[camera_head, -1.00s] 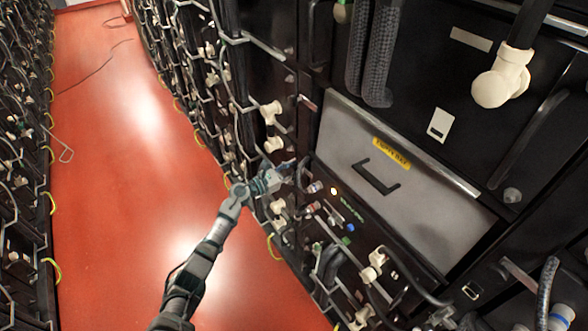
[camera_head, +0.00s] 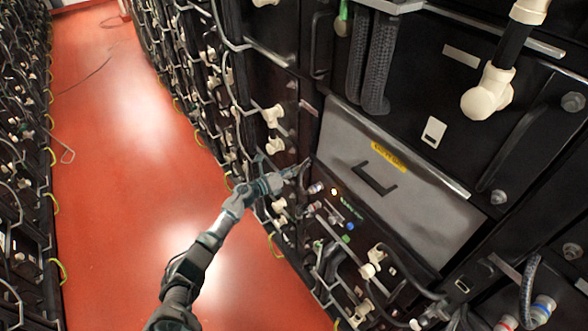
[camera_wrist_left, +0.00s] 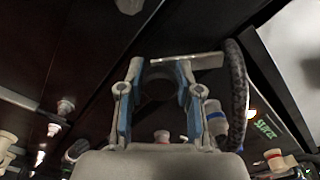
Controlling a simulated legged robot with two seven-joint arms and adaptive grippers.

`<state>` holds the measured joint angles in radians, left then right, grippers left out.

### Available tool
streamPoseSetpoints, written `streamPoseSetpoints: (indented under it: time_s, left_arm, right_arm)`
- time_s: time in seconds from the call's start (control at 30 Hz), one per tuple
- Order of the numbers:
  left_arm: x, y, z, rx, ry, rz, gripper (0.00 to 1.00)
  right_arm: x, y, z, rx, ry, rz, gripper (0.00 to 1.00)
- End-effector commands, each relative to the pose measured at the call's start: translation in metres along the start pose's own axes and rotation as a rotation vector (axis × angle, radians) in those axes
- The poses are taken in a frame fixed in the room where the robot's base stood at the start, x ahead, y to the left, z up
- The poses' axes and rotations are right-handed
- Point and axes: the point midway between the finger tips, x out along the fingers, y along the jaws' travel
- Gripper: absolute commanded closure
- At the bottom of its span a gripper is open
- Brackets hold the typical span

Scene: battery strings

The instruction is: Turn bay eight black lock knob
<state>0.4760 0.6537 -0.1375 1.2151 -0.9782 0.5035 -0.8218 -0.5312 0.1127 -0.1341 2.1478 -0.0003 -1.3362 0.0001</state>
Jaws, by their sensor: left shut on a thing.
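My left gripper (camera_head: 302,169) reaches in from the left to the rack face, just left of the grey panel's lower corner. In the left wrist view, its two blue-lined fingers (camera_wrist_left: 160,84) are around a dark round shape, which looks like the black lock knob (camera_wrist_left: 157,88). It is shut on this knob. The knob's turn angle is too dark to tell. In the head view the gripper hides the knob. My right gripper is not in view.
A grey panel (camera_head: 420,205) with a black handle (camera_head: 376,180) is right of my gripper. Below are small connectors and a lit lamp (camera_head: 334,191). A braided cable (camera_wrist_left: 235,95) runs close to the right finger. Red floor (camera_head: 120,200) lies open at left.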

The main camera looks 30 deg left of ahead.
Motion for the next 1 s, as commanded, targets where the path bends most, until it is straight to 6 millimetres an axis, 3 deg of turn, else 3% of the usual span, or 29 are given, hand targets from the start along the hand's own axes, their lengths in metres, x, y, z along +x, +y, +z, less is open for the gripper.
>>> streamPoseSetpoints:
  time_s: [0.5,1.0]
  left_arm:
    - [-0.001,0.002,0.000,-0.463,0.000,0.006,1.00]
    - [-0.001,0.004,-0.002,-0.693,0.000,0.008,1.00]
  right_arm:
    - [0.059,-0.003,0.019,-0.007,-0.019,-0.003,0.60]
    - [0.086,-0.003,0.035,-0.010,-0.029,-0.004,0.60]
